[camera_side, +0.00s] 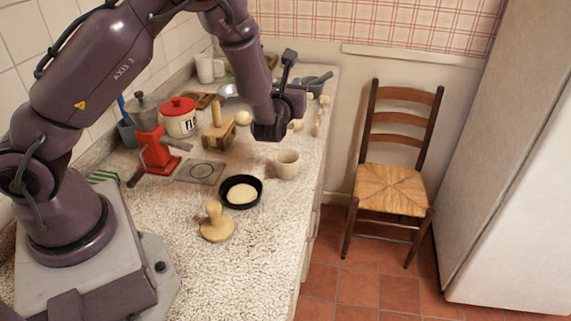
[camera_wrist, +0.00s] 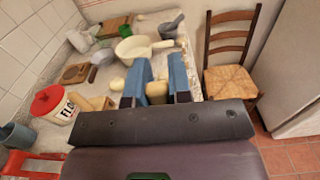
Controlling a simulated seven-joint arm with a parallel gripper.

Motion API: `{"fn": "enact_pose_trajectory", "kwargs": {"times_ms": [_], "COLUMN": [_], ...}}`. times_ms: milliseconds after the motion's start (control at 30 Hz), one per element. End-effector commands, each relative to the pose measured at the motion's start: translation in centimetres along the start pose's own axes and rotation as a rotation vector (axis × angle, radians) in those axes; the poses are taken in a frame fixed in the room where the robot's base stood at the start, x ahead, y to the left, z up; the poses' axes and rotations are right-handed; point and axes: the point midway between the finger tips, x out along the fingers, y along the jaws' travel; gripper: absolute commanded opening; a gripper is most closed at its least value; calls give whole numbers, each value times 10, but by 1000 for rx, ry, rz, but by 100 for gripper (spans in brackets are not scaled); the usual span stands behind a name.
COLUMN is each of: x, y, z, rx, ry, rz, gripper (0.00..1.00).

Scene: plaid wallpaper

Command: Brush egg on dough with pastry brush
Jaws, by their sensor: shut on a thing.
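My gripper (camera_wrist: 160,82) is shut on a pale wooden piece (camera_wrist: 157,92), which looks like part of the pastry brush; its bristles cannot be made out. The side view shows the dark gripper end above the counter, behind the beige cup (camera_side: 287,165), with its fingertips mostly hidden. A round pale dough (camera_side: 241,193) lies in a small black pan (camera_side: 227,201) on the counter, nearer the side camera than the gripper. The cup stands upright just behind and right of the pan. I cannot see whether it holds egg.
A wooden press (camera_side: 216,224) stands in front of the pan. A red grinder (camera_side: 155,150), a red-lidded flour tin (camera_side: 180,122) and a wooden block with a handle (camera_side: 218,132) stand to the left. Bowls and a mortar (camera_wrist: 171,25) crowd the far end.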

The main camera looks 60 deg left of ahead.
Motion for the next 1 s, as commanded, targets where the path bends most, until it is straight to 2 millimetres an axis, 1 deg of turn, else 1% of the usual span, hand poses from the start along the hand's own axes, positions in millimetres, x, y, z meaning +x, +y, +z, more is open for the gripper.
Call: {"fn": "enact_pose_trajectory", "kwargs": {"times_ms": [400, 467, 600, 867, 1000], "x": [0, 0, 1, 1, 1], "y": [0, 1, 1, 0, 0], "z": [-1, -6, -24, -40, -55], "rx": [0, 2, 3, 1, 3], "ry": [0, 2, 2, 0, 2], "rz": [0, 1, 2, 0, 1], "gripper": [0, 0, 0, 0, 0]}}
